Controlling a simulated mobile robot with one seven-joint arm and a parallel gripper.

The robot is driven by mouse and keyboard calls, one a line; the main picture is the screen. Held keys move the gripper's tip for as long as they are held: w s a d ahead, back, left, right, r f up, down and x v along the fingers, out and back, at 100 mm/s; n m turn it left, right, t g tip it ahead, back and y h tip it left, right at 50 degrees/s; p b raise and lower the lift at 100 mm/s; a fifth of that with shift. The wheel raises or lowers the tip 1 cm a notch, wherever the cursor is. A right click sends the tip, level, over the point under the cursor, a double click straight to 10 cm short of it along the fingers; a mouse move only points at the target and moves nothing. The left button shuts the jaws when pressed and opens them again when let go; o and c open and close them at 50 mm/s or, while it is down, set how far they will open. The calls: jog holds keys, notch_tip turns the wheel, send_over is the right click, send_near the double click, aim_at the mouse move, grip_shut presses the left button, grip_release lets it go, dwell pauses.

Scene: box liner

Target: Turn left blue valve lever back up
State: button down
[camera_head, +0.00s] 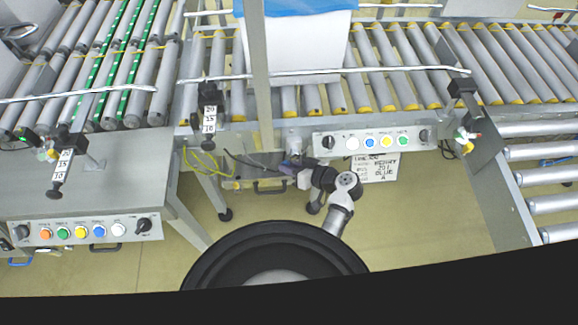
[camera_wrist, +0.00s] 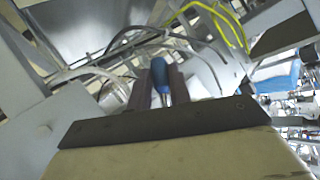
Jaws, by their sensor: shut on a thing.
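The blue valve lever (camera_wrist: 160,76) shows in the wrist view, between the two dark fingers of my gripper (camera_wrist: 161,84). The fingers are shut on it. In the head view my gripper (camera_head: 289,166) is under the conveyor's front edge, left of the button panel. There the lever is too small and covered to make out. I cannot tell from these views how far the lever is turned.
Yellow hoses (camera_head: 203,161) and dark cables hang left of my gripper. A button panel (camera_head: 375,142) and a white label plate (camera_head: 376,170) are to its right. Metal legs (camera_head: 207,185) stand to the left. The floor (camera_head: 430,215) at the front right is clear.

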dwell(0.4)
jog(key=c, duration=1.3)
grip_release()
jog(key=shift+s+d, duration=0.1)
jog(key=b+v, duration=0.1)
jog(key=v, duration=1.2)
jog(key=shift+s+r, duration=0.2)
jog(key=shift+d, duration=0.15)
